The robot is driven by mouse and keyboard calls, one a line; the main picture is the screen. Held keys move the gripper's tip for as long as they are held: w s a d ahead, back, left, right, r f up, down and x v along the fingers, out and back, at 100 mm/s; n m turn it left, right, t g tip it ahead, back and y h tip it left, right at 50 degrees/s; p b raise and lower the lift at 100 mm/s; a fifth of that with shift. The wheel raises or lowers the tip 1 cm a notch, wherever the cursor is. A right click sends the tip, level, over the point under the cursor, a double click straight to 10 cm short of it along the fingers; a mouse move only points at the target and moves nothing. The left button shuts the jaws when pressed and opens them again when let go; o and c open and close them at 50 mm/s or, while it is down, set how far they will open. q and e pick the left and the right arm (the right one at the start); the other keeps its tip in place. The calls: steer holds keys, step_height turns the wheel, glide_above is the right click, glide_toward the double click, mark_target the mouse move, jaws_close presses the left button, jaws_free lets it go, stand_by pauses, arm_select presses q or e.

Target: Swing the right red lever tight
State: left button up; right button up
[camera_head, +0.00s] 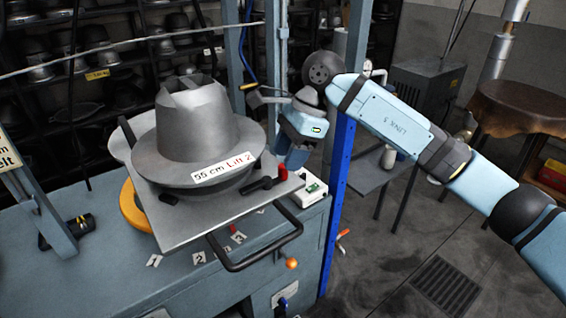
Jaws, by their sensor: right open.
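A grey metal hat form (195,125) with a "55 cm Lift 2" label sits on a flat metal plate (190,232) of the press. At the plate's right corner is a black clamp (262,185) with a short upright red lever (283,172). My right gripper (256,97) is open and empty, pointing left beside the press post, above and behind the red lever and apart from it. Its fingers are small and dark here. My left gripper is not in view.
A black bar handle (262,262) juts from the plate's front. A blue-grey post (273,60) and a bright blue upright (338,190) stand near my right arm. A white switch box (310,188) lies right of the lever. Shelves of hat forms fill the back left.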

mark_target(265, 181)
steer(key=shift+x, duration=1.2)
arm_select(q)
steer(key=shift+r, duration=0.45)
arm_select(e)
steer(key=shift+s+a+f, duration=0.1)
steer(key=shift+a+f, duration=0.05)
steer(key=shift+f, duration=0.3)
